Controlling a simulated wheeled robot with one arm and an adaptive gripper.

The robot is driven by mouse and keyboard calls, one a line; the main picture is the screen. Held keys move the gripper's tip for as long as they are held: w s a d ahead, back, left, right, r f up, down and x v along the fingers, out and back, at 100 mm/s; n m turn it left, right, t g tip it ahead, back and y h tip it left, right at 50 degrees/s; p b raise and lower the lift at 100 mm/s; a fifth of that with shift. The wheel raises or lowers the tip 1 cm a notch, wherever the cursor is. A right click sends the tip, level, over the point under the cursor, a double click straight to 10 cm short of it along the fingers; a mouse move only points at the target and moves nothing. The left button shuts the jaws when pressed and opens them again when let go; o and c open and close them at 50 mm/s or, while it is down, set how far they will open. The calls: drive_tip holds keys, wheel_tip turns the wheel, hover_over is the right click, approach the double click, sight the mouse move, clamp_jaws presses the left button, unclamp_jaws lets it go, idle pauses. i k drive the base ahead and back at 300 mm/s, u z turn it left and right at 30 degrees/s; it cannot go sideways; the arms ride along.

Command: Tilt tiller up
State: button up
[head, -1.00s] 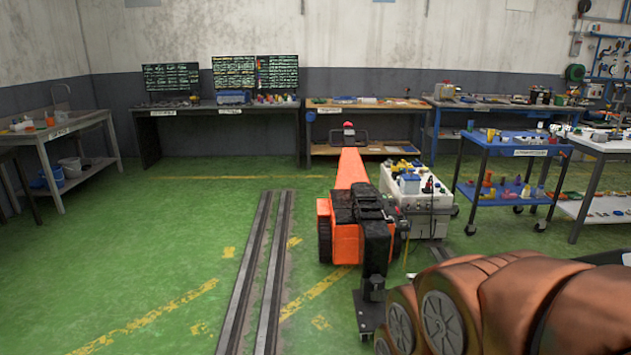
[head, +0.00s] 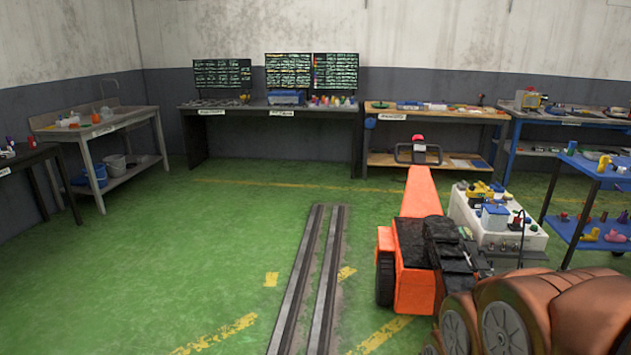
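An orange tiller (head: 422,194) rises from an orange wheeled machine (head: 413,272) right of the middle in the head view. At its top is a dark loop handle (head: 404,154) with a red knob (head: 418,139). The tiller stands up and away from the machine's body; its exact angle is hard to tell. My copper-coloured arm fills the lower right corner and hides the machine's lower right.
Two floor rails (head: 312,275) run left of the machine. A white cart (head: 515,238) with small items stands just right of it, and a blue shelf cart (head: 590,220) farther right. Workbenches (head: 270,108) line the back wall. The green floor at left is clear.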

sight(421, 199)
drive_tip(key=i, duration=2.65)
drive_tip(key=z, duration=0.4)
drive_tip(key=k, duration=0.65)
drive_tip(key=u, duration=0.55)
drive_tip(key=i, duration=1.15)
drive_tip(key=z, duration=0.3)
drive_tip(key=i, duration=1.75)
drive_tip(key=z, duration=0.25)
drive_tip(key=i, duration=1.6)
drive_tip(key=z, duration=0.1)
